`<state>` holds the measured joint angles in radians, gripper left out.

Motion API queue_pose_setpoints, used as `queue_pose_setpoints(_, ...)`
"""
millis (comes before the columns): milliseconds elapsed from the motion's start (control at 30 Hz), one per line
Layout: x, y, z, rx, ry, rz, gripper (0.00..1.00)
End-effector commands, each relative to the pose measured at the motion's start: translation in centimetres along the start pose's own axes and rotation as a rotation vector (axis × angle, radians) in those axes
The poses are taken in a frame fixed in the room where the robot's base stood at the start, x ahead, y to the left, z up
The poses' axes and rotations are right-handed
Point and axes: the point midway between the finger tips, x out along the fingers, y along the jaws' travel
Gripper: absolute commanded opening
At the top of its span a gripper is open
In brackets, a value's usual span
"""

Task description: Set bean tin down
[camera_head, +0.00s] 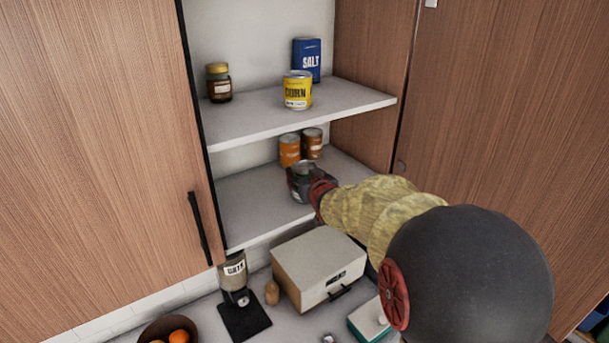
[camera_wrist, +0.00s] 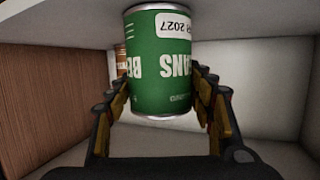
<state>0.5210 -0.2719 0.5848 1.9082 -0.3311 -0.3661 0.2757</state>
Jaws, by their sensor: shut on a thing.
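The bean tin (camera_wrist: 162,70) is green with "BEANS" lettering that reads upside down in the wrist view. My gripper (camera_wrist: 160,105) is shut on it, with a finger on each side. In the head view my gripper (camera_head: 307,187) is over the lower cupboard shelf (camera_head: 255,205), in front of two tins. The bean tin is mostly hidden there by my gripper. I cannot tell whether the tin's base touches the shelf.
An orange tin (camera_head: 289,150) and a brown tin (camera_head: 312,143) stand behind my gripper on the lower shelf. The upper shelf (camera_head: 250,118) holds a corn tin (camera_head: 297,92), a jar (camera_head: 218,83) and a salt box (camera_head: 307,58). The lower shelf's left part is clear.

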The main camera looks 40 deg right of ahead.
Motion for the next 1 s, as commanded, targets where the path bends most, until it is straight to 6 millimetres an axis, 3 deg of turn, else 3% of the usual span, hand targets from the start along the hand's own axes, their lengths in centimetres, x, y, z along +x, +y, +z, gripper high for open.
queue_pose_setpoints(67, 0.1, 0.0, 0.1, 0.000, 0.003, 0.000, 0.11)
queue_pose_setpoints(100, 0.1, 0.0, 0.3, 0.000, -0.001, 0.000, 0.55)
queue_pose_setpoints(400, 0.1, 0.0, 0.2, 0.000, -0.001, 0.000, 0.72)
queue_pose_setpoints(800, -0.1, 0.0, -0.2, 0.000, -0.001, 0.000, 0.72)
queue_pose_setpoints(1000, -3.1, 0.0, -0.1, -0.001, 0.004, 0.001, 0.72)
